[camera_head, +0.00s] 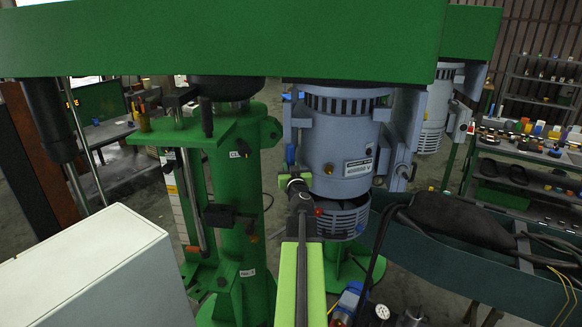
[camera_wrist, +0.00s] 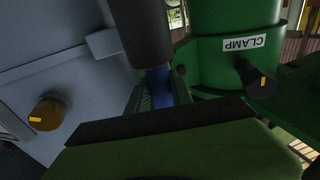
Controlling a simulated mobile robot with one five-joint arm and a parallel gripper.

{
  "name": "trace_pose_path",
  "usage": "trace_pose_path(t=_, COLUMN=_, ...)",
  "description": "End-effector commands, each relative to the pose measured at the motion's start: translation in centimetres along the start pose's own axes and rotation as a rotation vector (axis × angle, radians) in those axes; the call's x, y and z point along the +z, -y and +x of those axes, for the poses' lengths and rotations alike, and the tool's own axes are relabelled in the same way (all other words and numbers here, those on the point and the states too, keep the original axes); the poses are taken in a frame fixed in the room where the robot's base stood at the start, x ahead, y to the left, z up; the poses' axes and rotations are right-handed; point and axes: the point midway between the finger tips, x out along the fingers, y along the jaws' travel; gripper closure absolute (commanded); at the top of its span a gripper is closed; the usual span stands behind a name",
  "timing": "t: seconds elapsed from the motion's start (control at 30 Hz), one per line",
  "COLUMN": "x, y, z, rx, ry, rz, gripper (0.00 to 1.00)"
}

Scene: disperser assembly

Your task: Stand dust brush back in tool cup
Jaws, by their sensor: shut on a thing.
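My gripper (camera_head: 291,172) is raised in front of the grey motor in the head view. In the wrist view its fingers (camera_wrist: 160,97) are closed around a narrow blue part of what looks like the dust brush (camera_wrist: 158,80). A thick dark cylinder shows just beyond the blue part; I cannot tell if it belongs to the brush. The blue part also shows small above the gripper in the head view (camera_head: 290,153). A yellow-orange cup-like holder with upright items (camera_head: 143,117), possibly the tool cup, stands at the left, well apart from my gripper.
The grey motor (camera_head: 345,140) is close to my gripper. The green column (camera_head: 238,190) with its clamp knob (camera_wrist: 259,80) stands to the left in the head view. A green beam (camera_head: 230,40) spans overhead. A white cabinet (camera_head: 95,275) fills the lower left.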

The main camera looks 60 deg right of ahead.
Motion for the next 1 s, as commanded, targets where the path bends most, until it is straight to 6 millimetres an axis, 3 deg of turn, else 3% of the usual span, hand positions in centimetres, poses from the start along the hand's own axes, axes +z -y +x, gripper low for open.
trace_pose_path(t=0.33, x=0.8, y=-0.1, z=0.0, rx=0.001, ry=0.0, rz=0.001, gripper=1.0)
trace_pose_path(t=0.37, x=0.8, y=-0.1, z=0.0, rx=0.001, ry=0.0, rz=0.0, gripper=0.71)
trace_pose_path(t=0.5, x=0.8, y=-0.1, z=0.0, rx=0.001, ry=0.0, rz=0.001, gripper=0.53)
trace_pose_path(t=0.83, x=0.6, y=-0.2, z=0.0, rx=0.002, ry=0.0, rz=0.001, gripper=0.52)
trace_pose_path(t=1.0, x=-1.1, y=-0.2, z=0.0, rx=0.002, ry=0.0, rz=0.001, gripper=0.52)
